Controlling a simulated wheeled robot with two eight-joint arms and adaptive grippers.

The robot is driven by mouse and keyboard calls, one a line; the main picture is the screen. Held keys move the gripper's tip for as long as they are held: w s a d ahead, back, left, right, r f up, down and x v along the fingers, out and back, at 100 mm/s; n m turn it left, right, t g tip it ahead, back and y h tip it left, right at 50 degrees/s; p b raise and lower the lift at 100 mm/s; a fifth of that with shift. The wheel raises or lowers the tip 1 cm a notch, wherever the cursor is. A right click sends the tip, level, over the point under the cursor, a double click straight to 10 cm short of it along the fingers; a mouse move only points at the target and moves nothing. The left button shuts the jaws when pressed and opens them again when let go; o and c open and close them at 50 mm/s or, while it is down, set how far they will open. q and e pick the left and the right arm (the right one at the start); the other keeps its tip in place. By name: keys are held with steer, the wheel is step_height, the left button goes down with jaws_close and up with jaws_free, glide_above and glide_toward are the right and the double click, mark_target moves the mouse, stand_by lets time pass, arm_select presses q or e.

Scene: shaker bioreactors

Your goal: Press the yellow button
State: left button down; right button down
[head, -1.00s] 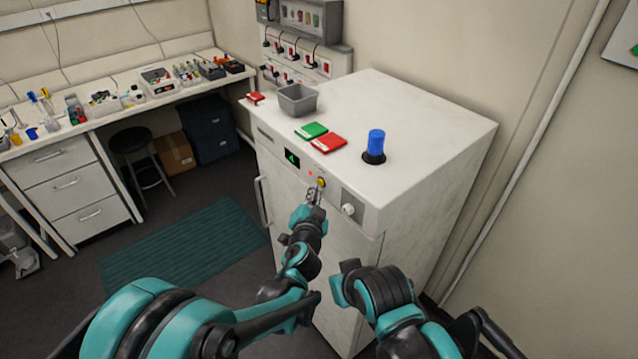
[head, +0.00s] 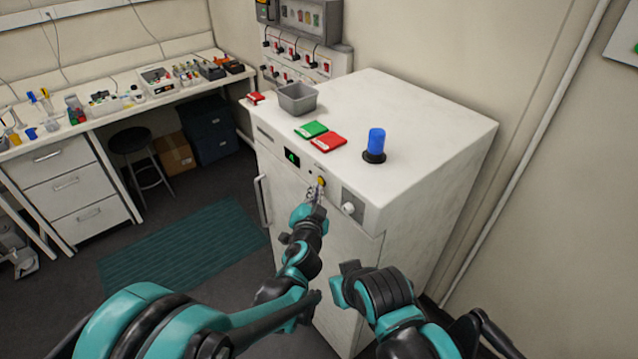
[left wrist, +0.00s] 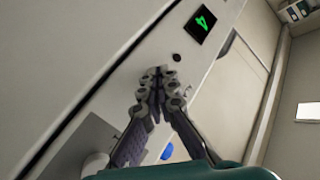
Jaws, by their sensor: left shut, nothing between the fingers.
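The yellow button (head: 321,181) is on the front panel of the white cabinet (head: 430,130), between the green-digit display and a white knob. My left gripper (head: 317,189) is shut and empty, with its fingertips at the button. I cannot tell for sure whether they touch it. In the left wrist view the closed fingertips (left wrist: 158,72) are against or very near the panel, and the button is hidden behind them. My right gripper (head: 345,284) is low in front of the cabinet, and its fingers cannot be made out.
The display (head: 292,158) shows a green 4. A white knob (head: 348,208) is right of the button. A door handle (head: 262,200) is at left.

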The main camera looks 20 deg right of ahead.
arm_select(q)
steer(key=s+a, duration=0.2)
steer(key=a, duration=0.3)
steer(key=shift+a+b, duration=0.3)
steer(key=shift+a, duration=0.05)
stand_by(0.8)
steer(key=s+a+f+n+g+y+b, duration=0.1)
steer(key=s+a+n+y+b, duration=0.1)
steer(key=a, duration=0.6)
steer(key=s+a+f+n+g+y+b, duration=0.1)
steer(key=a+f+n+y+b, duration=0.15)
steer(key=a, duration=0.55)
steer(key=s+a+f+n+g+y+b, duration=0.1)
steer(key=s+a+n+y, duration=0.15)
steer(key=a, duration=0.45)
steer(key=s+a+f+n+g+b, duration=0.2)
steer(key=s+a+f, duration=0.3)
steer(key=s, duration=0.4)
steer(key=s+a+f+n+g+b, duration=0.2)
steer(key=s+a+f+n+b, duration=0.1)
steer(key=s, duration=0.5)
steer(key=shift+s+a+f+g, duration=0.35)
steer(key=shift+a+f, duration=0.5)
steer(key=shift+a, duration=0.3)
